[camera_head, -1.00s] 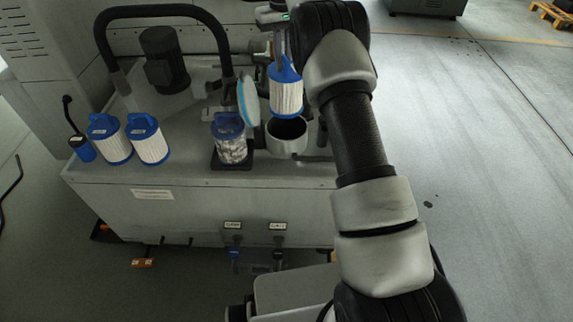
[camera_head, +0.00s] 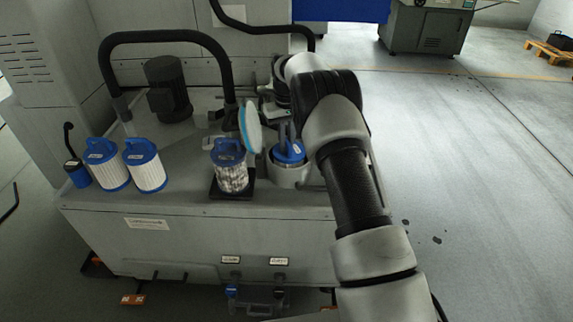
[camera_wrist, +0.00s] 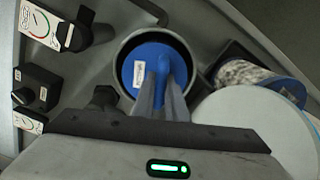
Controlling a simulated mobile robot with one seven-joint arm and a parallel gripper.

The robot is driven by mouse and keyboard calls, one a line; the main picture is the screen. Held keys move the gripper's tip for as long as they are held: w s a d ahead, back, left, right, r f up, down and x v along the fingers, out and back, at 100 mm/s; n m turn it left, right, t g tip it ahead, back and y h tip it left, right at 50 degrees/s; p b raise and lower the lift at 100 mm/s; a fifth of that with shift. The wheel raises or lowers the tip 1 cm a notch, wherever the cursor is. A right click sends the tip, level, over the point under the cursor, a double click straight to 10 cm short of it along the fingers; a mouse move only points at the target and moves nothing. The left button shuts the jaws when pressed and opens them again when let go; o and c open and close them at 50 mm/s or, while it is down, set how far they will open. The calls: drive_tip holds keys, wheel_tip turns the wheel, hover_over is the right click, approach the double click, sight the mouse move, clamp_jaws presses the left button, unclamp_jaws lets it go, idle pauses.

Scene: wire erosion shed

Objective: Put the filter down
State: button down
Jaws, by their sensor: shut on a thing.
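The filter (camera_head: 289,150) with a blue top is inside the open grey cylindrical housing (camera_head: 287,177); only its blue cap and handle show above the rim. In the wrist view the blue cap (camera_wrist: 138,68) sits within the round housing rim (camera_wrist: 187,50), with a dark gap around it. My gripper (camera_wrist: 164,88) is shut on the blue handle from above. Its fingers show only partly in the head view. The housing's round lid (camera_head: 251,127), white with a blue edge, stands swung open to the left of the housing.
A dirty grey filter (camera_head: 231,172) stands on a dark tray (camera_head: 216,193) left of the housing. Two clean white filters (camera_head: 107,164) (camera_head: 146,166) stand farther left. A black hose (camera_head: 165,36) arches behind. Gauges and knobs (camera_wrist: 38,88) lie close to the housing.

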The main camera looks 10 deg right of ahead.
drive_tip(key=shift+f+b, duration=0.7)
drive_tip(key=shift+f, duration=3.05)
drive_tip(key=c, duration=1.8)
unclamp_jaws()
drive_tip(key=shift+o, duration=0.2)
